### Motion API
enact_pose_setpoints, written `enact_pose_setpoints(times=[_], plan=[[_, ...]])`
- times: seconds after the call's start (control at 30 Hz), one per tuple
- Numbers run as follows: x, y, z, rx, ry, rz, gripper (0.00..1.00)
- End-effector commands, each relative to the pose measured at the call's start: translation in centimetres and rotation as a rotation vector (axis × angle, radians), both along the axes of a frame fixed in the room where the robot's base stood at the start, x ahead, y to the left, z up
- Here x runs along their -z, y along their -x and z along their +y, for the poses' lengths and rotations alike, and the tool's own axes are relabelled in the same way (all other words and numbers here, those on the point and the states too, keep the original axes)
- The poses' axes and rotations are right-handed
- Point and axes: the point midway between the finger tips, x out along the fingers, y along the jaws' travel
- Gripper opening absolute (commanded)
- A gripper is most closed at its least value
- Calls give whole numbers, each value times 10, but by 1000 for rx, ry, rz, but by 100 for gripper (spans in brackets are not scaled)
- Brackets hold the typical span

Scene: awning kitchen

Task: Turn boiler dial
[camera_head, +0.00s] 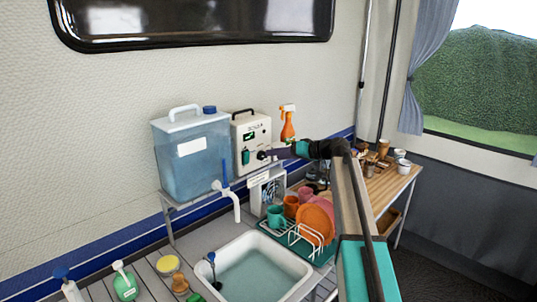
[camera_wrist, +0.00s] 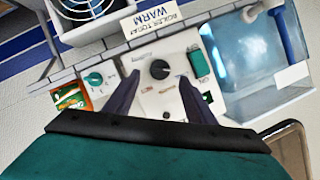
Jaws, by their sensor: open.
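The boiler (camera_head: 251,130) is a cream box with a top handle, standing against the wall right of the blue water tank. In the wrist view its front panel (camera_wrist: 150,100) fills the middle, appearing upside down. The black round dial (camera_wrist: 159,69) has a pale pointer mark. My gripper (camera_wrist: 159,78) is open, with one dark finger on each side of the dial and gaps visible between. I cannot tell whether the fingertips reach the panel. In the head view my gripper (camera_head: 268,154) is at the boiler's front, and the dial is largely hidden there.
A green switch (camera_wrist: 197,62) sits beside the dial. A WARM card (camera_wrist: 160,20) is close by. The blue water tank (camera_head: 194,158) with its tap stands left of the boiler. An orange spray bottle (camera_head: 287,127) is behind my gripper. A dish rack (camera_head: 305,236) and sink (camera_head: 262,268) lie below.

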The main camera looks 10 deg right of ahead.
Motion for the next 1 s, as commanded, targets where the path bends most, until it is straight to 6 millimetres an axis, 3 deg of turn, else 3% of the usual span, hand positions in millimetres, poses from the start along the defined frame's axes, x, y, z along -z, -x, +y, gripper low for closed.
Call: enact_pose_setpoints(times=[0.3,0.8,1.0], plan=[[12,-27,29,-1,-1,2,50],[18,-34,37,0,0,0,50],[18,-34,37,0,0,0,18]])
